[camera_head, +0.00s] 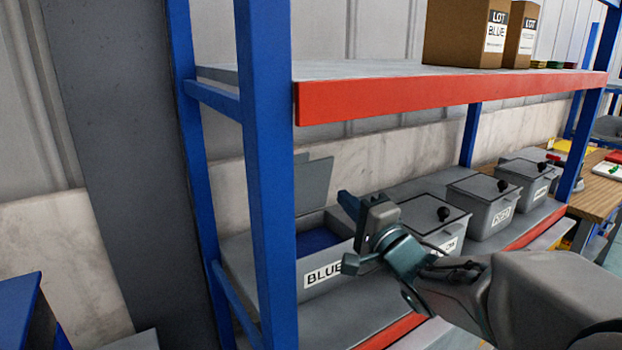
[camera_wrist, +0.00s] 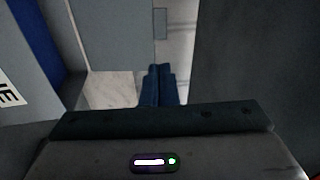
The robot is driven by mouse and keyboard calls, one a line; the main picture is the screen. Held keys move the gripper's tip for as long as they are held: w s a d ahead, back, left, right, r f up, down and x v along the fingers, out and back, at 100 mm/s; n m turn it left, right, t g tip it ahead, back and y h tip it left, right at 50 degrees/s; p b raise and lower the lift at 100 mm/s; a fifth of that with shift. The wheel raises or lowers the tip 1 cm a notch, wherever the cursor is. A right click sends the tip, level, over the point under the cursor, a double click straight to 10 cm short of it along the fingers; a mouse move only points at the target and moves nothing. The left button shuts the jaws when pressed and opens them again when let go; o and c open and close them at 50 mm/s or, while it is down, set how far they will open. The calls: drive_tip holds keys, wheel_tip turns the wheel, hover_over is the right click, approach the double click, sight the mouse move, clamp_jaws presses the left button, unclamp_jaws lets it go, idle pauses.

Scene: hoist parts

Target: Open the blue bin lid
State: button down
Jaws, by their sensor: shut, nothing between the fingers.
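The blue bin is a grey box with a label reading BLUE (camera_head: 323,273) on the lower rack shelf in the head view. Its grey lid (camera_head: 313,184) stands upright at the back, and blue shows inside the open bin. My gripper (camera_head: 346,199) is above the bin's right end, beside the neighbouring bin, and does not visibly touch the lid. In the wrist view its dark fingers (camera_wrist: 158,86) are together with nothing between them. A partial label (camera_wrist: 10,92) shows at the left edge there. My gripper and arm hide part of the bin's right side.
Several grey bins with closed lids and black knobs, such as the adjacent one (camera_head: 436,213), line the shelf to the right. A blue rack post (camera_head: 266,150) stands in front at left. The red-edged upper shelf (camera_head: 450,93) overhangs the bins and carries cardboard boxes (camera_head: 466,35).

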sight(300, 158)
drive_tip(key=shift+y, duration=0.6)
drive_tip(key=x, duration=0.7)
drive_tip(key=p+x, duration=0.1)
drive_tip(key=x, duration=0.6)
drive_tip(key=shift+s+a+f+p, duration=0.1)
drive_tip(key=shift+a+f+p, duration=0.05)
drive_tip(key=shift+a+p, duration=0.2)
